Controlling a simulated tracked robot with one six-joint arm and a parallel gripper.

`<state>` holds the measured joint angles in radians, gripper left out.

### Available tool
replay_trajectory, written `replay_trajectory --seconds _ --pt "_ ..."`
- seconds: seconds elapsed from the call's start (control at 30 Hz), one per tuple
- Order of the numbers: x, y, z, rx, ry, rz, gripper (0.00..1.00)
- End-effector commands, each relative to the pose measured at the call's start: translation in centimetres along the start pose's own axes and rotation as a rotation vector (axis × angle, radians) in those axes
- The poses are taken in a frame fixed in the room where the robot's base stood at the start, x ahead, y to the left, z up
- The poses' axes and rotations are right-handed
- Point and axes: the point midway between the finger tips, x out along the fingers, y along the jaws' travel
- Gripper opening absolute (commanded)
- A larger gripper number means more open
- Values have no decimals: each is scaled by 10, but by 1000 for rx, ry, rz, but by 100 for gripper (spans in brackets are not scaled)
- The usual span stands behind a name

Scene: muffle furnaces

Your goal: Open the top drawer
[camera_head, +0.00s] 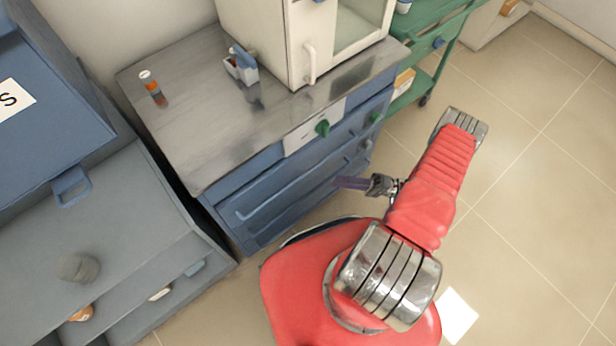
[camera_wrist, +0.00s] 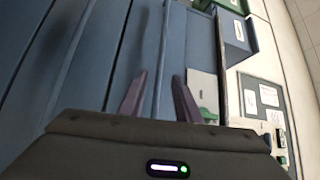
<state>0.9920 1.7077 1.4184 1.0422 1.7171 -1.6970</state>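The blue drawer cabinet (camera_head: 300,170) stands under a grey metal worktop. Its top front (camera_head: 243,176) sits just below the worktop and looks shut. Lower fronts have long horizontal ledges. My gripper (camera_head: 346,182) is in front of the cabinet's right side, below the top front. In the wrist view my gripper (camera_wrist: 160,76) has its fingers apart, with a blue rail (camera_wrist: 161,55) running between them. Contact cannot be told.
A cream furnace (camera_head: 302,55), an orange-brown bottle (camera_head: 150,82) and a small blue-grey holder (camera_head: 241,65) stand on the worktop. A green cart (camera_head: 440,40) is beyond the cabinet. A grey bench with blue equipment is left. Tiled floor (camera_head: 540,190) is clear at right.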

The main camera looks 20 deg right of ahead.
Motion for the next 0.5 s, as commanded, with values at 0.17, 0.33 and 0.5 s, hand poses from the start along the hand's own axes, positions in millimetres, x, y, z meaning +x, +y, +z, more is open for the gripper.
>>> replay_trajectory --seconds 0.17,0.33,0.5 --pt "28 0 0 2 -2 -2 30" --pt "52 0 1 2 -4 -1 30" --pt "75 0 0 1 -3 -1 30"
